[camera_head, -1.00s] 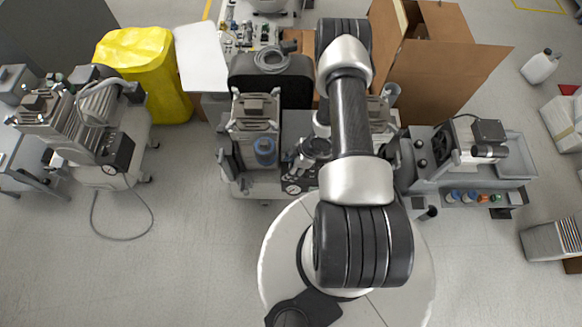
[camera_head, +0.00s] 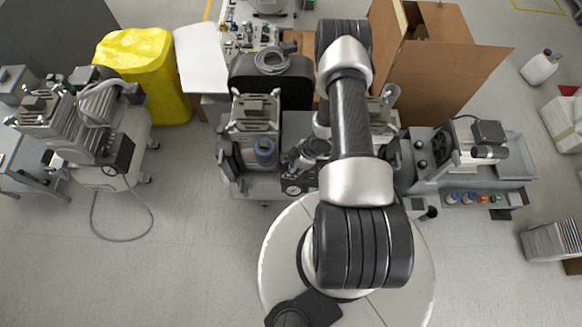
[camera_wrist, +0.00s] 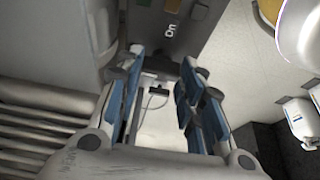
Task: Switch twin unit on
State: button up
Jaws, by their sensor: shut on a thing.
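The twin unit (camera_head: 256,118) stands in the middle of the head view, with paired machine heads, a blue-topped canister and a gauge at its front. My arm hides part of its right side. In the wrist view a grey control panel (camera_wrist: 150,22) bears the label "on" and green and orange marks. My gripper (camera_wrist: 162,64) has its blue-padded fingers on either side of the panel's lower end, shut on a grey switch part there. The exact contact is hard to see.
Another compressor (camera_head: 85,125) stands at left, with a hose on the floor. A grey bench unit (camera_head: 465,165) stands at right. The front left floor is clear.

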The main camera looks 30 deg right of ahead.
jog(key=shift+m, duration=0.3)
jog(key=m, duration=0.2)
jog(key=m+t+h, duration=0.1)
jog(key=shift+s+a+m, duration=0.15)
jog(key=shift+m, duration=0.25)
jog(key=m, duration=0.2)
jog(key=m+t+h+p, duration=0.1)
jog(key=m, duration=0.1)
jog(key=shift+a+h, duration=0.15)
jog(key=shift+h, duration=0.15)
jog(key=m+h, duration=0.1)
jog(key=m, duration=0.3)
jog(key=shift+a+m+h+p, duration=0.1)
jog(key=shift+m+h+p, duration=0.3)
jog(key=m, duration=0.2)
jog(key=m+h, duration=0.1)
jog(key=m, duration=0.1)
jog(key=shift+m+g+h, duration=0.3)
jog(key=shift+m+g, duration=0.1)
jog(key=o, duration=1.1)
jog(key=shift+c, duration=0.2)
